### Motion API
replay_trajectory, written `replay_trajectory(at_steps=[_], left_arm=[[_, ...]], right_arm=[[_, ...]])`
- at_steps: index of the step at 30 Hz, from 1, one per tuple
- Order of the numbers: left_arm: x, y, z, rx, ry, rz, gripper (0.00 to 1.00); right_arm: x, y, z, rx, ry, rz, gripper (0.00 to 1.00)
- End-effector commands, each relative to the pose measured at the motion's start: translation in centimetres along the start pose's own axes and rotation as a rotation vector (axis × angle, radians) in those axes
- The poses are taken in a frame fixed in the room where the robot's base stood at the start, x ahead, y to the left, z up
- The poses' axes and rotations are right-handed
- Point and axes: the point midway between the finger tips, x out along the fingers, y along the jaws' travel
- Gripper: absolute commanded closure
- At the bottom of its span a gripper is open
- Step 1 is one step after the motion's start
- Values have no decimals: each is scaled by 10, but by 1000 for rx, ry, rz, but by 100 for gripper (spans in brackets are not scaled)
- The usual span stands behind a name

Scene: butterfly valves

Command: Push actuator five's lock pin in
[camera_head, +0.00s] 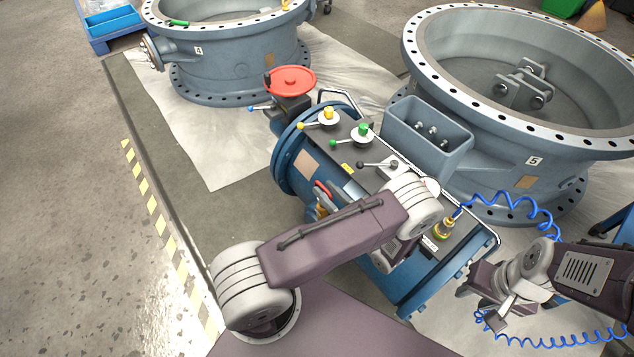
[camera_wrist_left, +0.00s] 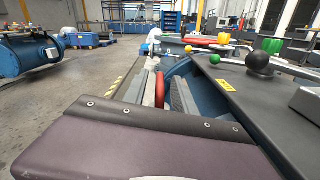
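Valve five (camera_head: 534,161), a grey-blue ring marked 5, stands at the right in the head view. A blue actuator (camera_head: 290,165) lies beside it. Its black top carries yellow, green (camera_head: 362,131) and black (camera_head: 394,164) ball knobs, also visible in the wrist view. A red handle (camera_head: 322,188) is on its near side; it shows in the left wrist view (camera_wrist_left: 160,88) beside grey parts. I cannot tell which part is the lock pin. My left forearm covers the actuator's near side, and my left fingertips cannot be made out. My right gripper (camera_head: 485,303) is right of the actuator, its finger gap unclear.
A red handwheel (camera_head: 290,80) stands at the actuator's far end. Valve four (camera_head: 240,70) is at the back left. A coiled blue hose (camera_head: 500,203) runs from a fitting (camera_head: 444,229) towards my right arm. Open floor lies left of the striped tape (camera_head: 150,195).

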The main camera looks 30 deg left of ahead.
Motion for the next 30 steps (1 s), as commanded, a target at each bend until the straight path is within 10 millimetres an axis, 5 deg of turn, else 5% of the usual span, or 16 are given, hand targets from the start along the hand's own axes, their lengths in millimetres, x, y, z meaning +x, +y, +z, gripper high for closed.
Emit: replay_trajectory(at_steps=[6,16,20,30], left_arm=[[37,0,-2,1,1,3,67],[44,0,0,0,0,-1,67],[44,0,0,0,0,0,98],[44,0,0,2,0,1,100]], right_arm=[[10,0,1,0,0,0,64],[10,0,1,0,0,0,64],[10,0,1,0,0,0,64],[10,0,1,0,0,0,64]])
